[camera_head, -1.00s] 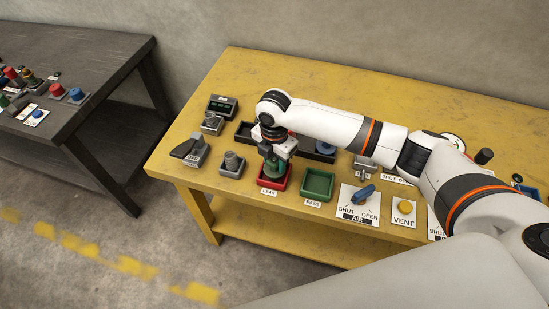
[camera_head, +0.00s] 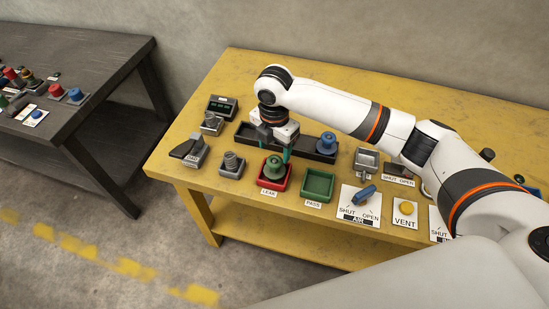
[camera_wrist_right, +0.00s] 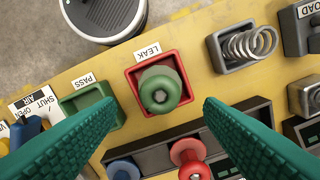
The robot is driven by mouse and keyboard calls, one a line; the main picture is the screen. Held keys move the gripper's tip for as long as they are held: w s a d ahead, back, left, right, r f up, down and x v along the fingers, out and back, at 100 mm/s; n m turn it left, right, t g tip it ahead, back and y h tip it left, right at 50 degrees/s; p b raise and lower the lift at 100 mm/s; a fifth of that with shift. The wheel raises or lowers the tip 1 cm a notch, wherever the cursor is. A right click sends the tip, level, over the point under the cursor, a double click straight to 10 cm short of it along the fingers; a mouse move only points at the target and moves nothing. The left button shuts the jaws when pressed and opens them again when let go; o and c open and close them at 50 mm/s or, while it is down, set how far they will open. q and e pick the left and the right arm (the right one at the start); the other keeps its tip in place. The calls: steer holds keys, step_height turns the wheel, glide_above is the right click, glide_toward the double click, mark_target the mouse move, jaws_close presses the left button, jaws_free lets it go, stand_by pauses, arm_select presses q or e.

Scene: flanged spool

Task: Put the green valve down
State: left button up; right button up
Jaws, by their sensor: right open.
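The green valve (camera_head: 274,167) stands upright in the red tray (camera_head: 263,187) labelled LEAK. In the right wrist view the green valve (camera_wrist_right: 160,90) sits inside the walls of the red tray (camera_wrist_right: 133,84). My right gripper (camera_head: 276,152) is open and empty, above and a little behind the valve. In the right wrist view its two green fingers (camera_wrist_right: 161,106) are spread wide, apart from the valve. My left gripper is not in view.
The green PASS tray (camera_head: 318,184) beside it is empty. A dark rack (camera_head: 244,137) behind holds a blue valve (camera_head: 326,143) and a red valve (camera_wrist_right: 188,152). A spring fixture (camera_head: 232,164) stands left of the red tray. An air switch (camera_head: 364,194) is at right.

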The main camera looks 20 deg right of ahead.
mark_target(274, 160)
step_height(274, 160, up, 6)
steer(key=shift+r+b, duration=0.2)
steer(key=shift+b, duration=0.1)
stand_by(0.7)
